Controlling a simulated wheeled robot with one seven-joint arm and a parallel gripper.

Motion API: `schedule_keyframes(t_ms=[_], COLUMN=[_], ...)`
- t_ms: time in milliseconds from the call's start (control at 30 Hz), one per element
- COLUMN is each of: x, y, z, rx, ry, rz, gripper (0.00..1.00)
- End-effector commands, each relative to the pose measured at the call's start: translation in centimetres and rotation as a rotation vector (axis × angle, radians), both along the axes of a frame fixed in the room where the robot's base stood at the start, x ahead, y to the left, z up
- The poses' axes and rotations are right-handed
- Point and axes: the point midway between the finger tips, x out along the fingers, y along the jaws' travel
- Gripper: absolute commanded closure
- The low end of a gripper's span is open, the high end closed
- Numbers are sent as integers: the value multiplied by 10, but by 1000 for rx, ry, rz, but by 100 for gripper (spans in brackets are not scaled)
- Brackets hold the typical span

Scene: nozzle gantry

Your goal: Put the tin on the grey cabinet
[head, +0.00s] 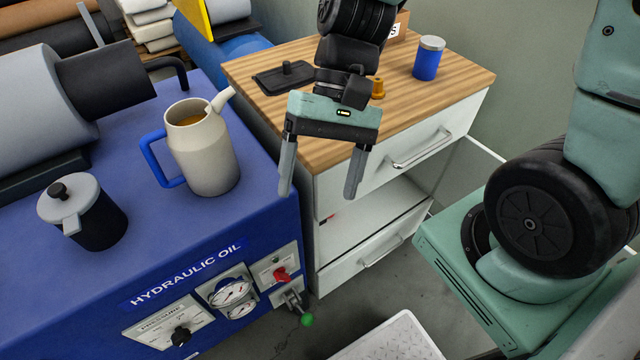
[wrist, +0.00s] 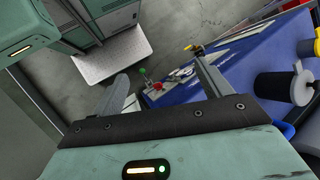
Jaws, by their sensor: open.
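A blue tin with a grey lid (head: 427,60) stands upright at the back right of a wooden top. That top covers a whitish drawer cabinet (head: 360,245); I cannot tell whether this is the grey cabinet, and no other cabinet is clearly in view. My gripper (head: 319,188) is open and empty, pointing down near the front left edge of the wooden top, well apart from the tin. In the wrist view its two fingers (wrist: 160,75) are spread with nothing between them. The tin does not show in the wrist view.
A dark lidded tray (head: 290,75), an orange knob-like piece (head: 377,88) and a brown box (head: 400,27) are on the wooden top. A blue hydraulic-oil unit (head: 90,285) at left bears a cream jug (head: 203,150) and a dark lidded pot (head: 98,222). A white platform (head: 395,340) is on the floor.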

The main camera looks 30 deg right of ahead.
Motion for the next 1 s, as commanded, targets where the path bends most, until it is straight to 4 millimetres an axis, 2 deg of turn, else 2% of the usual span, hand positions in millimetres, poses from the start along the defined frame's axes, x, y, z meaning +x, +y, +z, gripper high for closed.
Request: schedule_keyframes(t_ms=[33, 100, 300, 467, 700, 733, 867, 1000], x=[-13, -23, -32, -34, -33, -33, -33, -33], y=[5, 7, 17, 21, 21, 21, 21, 21], z=[2, 5, 17, 22, 23, 23, 22, 22], rx=[-55, -117, -201, -215, -217, -218, -217, -217], ry=[-96, -221, -505, -592, -596, -596, -595, -595], rz=[158, 346, 718, 822, 828, 827, 826, 826], gripper=[23, 23, 23, 23, 23, 26, 62, 64])
